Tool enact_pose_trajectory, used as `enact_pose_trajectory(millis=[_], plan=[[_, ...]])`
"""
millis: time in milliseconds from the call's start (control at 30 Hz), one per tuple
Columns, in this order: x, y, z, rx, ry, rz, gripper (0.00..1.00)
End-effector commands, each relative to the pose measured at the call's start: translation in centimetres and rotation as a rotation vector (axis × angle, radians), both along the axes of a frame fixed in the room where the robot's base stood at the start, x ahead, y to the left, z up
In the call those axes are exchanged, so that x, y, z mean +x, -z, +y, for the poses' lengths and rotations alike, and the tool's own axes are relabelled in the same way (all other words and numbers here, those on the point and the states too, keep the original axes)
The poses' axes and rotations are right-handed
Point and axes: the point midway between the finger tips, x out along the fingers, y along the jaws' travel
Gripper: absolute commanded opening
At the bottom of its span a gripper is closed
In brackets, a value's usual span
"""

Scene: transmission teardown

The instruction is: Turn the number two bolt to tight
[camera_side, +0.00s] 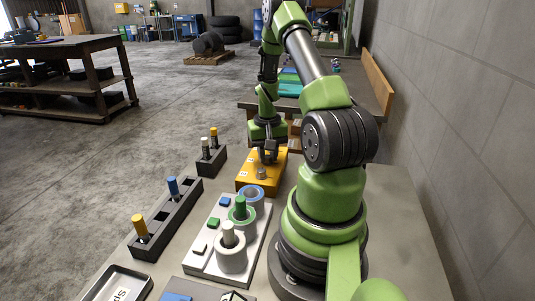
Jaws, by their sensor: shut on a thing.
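A yellow block (246,184) with small white labels along its left side lies on the bench beside my arm. A grey bolt (261,174) stands on its near part, apart from my gripper. My gripper (267,157) points down over the far part of the block. It is shut on another bolt there, which the fingers mostly hide. The labels are too small to read surely, so I cannot tell the bolt's number or how deep it sits.
A white plate (199,262) with ring-and-peg parts stands nearer. A dark slotted rack (185,204) with blue and yellow-topped pegs and a small dark holder (208,164) are at the left. A tray (122,283) lies at the front left.

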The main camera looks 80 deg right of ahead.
Motion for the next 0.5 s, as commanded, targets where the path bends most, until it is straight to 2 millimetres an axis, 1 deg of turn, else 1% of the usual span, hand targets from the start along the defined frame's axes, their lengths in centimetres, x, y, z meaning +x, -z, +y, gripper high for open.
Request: enact_pose_trajectory(millis=[500], plan=[[-0.01,-0.05,0.05,0.002,0.493,0.001,0.0]])
